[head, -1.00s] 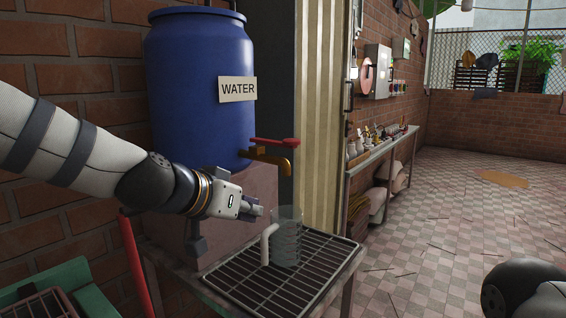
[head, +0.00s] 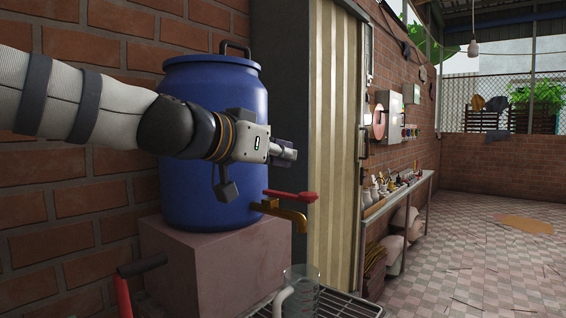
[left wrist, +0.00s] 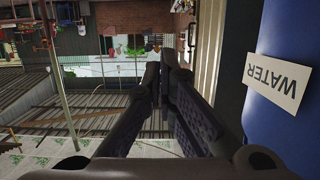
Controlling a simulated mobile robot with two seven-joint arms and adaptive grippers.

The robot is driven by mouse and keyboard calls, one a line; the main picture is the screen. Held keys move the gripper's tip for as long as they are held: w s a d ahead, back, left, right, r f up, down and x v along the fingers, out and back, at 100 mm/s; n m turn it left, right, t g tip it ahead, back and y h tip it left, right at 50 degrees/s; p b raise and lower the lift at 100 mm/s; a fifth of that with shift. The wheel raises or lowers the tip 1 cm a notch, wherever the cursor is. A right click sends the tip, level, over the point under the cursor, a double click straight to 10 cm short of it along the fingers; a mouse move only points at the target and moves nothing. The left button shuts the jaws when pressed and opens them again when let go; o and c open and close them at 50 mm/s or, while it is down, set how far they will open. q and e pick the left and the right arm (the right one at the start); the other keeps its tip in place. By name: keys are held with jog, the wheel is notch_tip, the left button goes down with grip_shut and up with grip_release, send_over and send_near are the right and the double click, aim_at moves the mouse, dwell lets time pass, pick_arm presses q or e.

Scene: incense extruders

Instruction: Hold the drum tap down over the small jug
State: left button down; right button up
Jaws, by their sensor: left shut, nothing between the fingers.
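The blue water drum (head: 212,95) stands on a pinkish block. Its brass tap (head: 290,216) with a red lever (head: 292,196) sticks out to the right at the drum's foot. The small clear jug (head: 303,285) with a white handle stands below the tap, its lower part cut off by the frame edge. My left gripper (head: 290,154) is shut and empty, in front of the drum and above the red lever, apart from it. It hides the drum's label in the head view; the label (left wrist: 276,80) shows in the left wrist view beside the shut fingers (left wrist: 165,80). My right gripper is not in view.
A metal grate (head: 345,304) lies under the jug. The pinkish block (head: 215,265) bears the drum. A red bar (head: 122,297) stands at the lower left. A bench with small items (head: 400,190) runs along the brick wall. The tiled floor at right is mostly open.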

pick_arm(q)
send_over(315, 194)
jog(key=s+a, duration=0.2)
notch_tip(315, 194, down, 2)
notch_tip(315, 194, down, 4)
jog(key=shift+s+r+b, duration=0.1)
jog(key=shift+r+b, duration=0.1)
jog(key=shift+b, duration=0.45)
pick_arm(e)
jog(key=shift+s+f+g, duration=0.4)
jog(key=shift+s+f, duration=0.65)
pick_arm(q)
jog(key=shift+a, duration=0.1)
jog(key=shift+s+d+f+m+y, duration=0.15)
jog(key=shift+d+f+m, duration=0.1)
jog(key=shift+f, duration=0.45)
jog(key=shift+s+d+f+m+y, duration=0.15)
jog(key=shift+f+m, duration=0.1)
jog(key=shift+f, duration=0.4)
jog(key=shift+w, duration=0.1)
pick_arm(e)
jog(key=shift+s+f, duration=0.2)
pick_arm(q)
jog(key=v, duration=1.2)
